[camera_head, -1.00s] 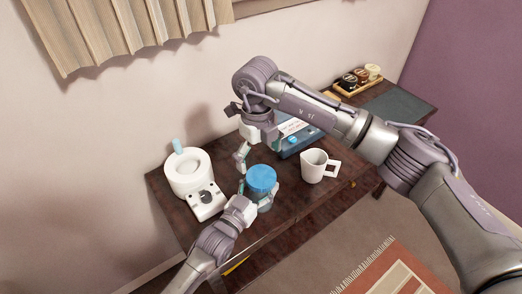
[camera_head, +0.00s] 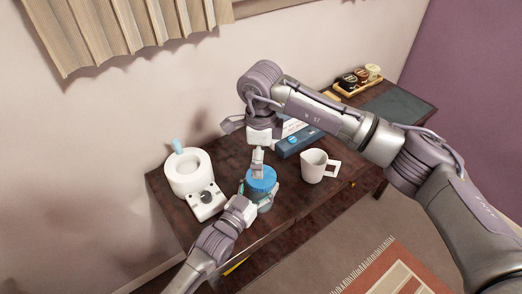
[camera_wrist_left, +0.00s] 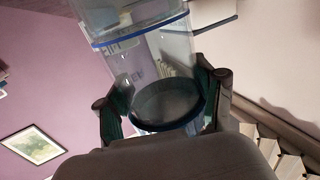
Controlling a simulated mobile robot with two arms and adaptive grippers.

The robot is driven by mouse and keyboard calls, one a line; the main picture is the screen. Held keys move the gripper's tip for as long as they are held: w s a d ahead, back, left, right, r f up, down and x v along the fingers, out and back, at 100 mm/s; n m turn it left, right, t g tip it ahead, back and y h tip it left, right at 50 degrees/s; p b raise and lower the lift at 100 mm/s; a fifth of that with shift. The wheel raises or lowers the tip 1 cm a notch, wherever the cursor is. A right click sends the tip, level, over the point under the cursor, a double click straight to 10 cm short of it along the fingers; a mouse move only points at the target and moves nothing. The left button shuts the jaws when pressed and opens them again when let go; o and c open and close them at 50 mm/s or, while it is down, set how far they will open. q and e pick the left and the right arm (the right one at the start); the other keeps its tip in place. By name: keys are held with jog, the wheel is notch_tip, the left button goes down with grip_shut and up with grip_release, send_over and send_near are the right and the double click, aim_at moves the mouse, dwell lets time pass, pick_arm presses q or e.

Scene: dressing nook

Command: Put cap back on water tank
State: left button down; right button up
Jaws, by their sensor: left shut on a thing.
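A round blue cap (camera_head: 263,186) shows from above at the middle of the table, over the water tank (camera_head: 266,207). My left gripper (camera_head: 254,200) is shut around the tank, with a finger on each side. In the left wrist view, the clear tank (camera_wrist_left: 125,65) has a blue band and a dark round end between my left fingers (camera_wrist_left: 168,110). My right gripper (camera_head: 258,170) points down from above, its fingertips at the top of the cap. Whether they grip it is unclear. Whether the cap is seated is hidden.
A white appliance (camera_head: 190,172) with a round opening stands at the left of the dark table (camera_head: 290,207). A white mug (camera_head: 313,166) stands close on the right. A blue box (camera_head: 297,143) lies behind. A tray of jars (camera_head: 357,82) sits at the far right.

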pick_arm(q)
jog(key=shift+f, duration=0.15)
pick_arm(e)
notch_tip(320, 180, down, 7)
jog(key=shift+r, duration=0.1)
jog(key=c, duration=1.1)
jog(key=shift+m, duration=0.7)
jog(key=o, duration=1.1)
notch_tip(320, 180, up, 12)
